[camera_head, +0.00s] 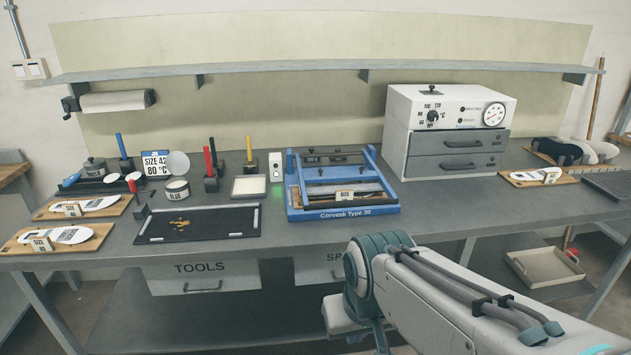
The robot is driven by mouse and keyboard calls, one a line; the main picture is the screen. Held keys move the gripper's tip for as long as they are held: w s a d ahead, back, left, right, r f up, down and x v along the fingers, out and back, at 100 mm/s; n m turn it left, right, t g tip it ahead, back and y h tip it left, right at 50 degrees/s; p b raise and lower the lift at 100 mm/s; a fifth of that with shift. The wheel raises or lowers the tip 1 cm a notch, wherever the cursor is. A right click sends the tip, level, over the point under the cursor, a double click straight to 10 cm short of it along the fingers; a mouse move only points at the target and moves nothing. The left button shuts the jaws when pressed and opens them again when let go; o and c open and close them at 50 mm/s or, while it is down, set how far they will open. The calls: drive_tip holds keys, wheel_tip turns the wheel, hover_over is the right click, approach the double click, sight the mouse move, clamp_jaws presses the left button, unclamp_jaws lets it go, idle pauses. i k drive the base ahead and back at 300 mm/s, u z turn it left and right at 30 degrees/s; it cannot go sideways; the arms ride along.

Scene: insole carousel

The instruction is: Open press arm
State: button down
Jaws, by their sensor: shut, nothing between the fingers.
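The blue press (345,213), labelled Corvask Type 30, stands at the middle of the bench near its front edge. Its blue side bars (381,176) slope from the raised back down toward the front. A pale roller or bar and a small size tag lie between them; I cannot tell exactly how the press arm sits. My arm reaches in from the lower right, in front of the bench and below the press. Its wrist end hangs low near the bottom edge, clear of the press. My gripper's fingers are not visible.
A white oven with drawers (397,116) stands right of the press. Left of it are a black mat (180,237), a pale square tray (250,188) and colored-handled tools in holders. Insoles on wooden boards (20,246) lie far left. A shelf (290,66) runs above.

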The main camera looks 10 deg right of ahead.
sight(373, 175)
drive_tip(key=z, duration=0.75)
drive_tip(key=i, duration=0.9)
drive_tip(key=u, duration=0.6)
